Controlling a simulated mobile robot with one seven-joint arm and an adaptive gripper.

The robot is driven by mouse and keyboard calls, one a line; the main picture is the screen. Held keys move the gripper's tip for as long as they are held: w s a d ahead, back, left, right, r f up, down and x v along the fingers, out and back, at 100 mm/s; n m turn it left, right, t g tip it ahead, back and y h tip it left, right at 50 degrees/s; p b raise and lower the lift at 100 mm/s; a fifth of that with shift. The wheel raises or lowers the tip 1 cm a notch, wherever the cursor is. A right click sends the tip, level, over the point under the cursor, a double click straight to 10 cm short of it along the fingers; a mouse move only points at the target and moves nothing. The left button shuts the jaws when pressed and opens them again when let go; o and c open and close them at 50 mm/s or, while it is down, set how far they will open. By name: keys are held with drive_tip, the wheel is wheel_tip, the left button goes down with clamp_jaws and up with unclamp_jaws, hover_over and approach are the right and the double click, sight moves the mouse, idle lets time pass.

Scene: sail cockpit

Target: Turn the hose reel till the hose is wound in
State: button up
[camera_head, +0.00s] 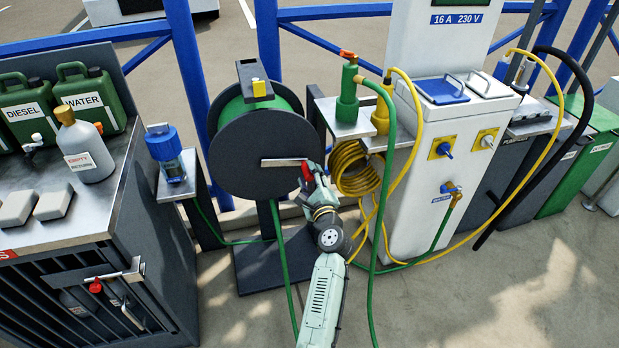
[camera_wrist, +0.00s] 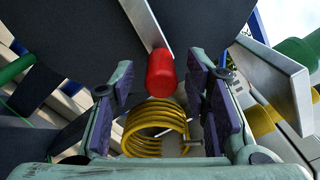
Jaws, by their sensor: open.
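The hose reel (camera_head: 240,150) stands upright on a dark base, with green hose (camera_head: 228,108) showing behind its black front disc. A metal crank bar (camera_head: 283,162) runs right from the disc's middle and ends in a red handle (camera_head: 306,172). In the wrist view the red handle (camera_wrist: 160,73) stands between the fingers of my gripper (camera_wrist: 164,90), with gaps on both sides. My gripper is open and also shows at the reel's right edge in the head view (camera_head: 318,180). Green hose (camera_head: 285,275) hangs below the reel to the ground.
A coiled yellow cable (camera_head: 352,168) hangs just right of my gripper, beside the white power post (camera_head: 440,140). A blue-capped jar (camera_head: 165,150) is on a small shelf left of the reel. The counter (camera_head: 60,225) stands further left. Open pavement (camera_head: 530,290) lies lower right.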

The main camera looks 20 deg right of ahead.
drive_tip(key=s, duration=1.2)
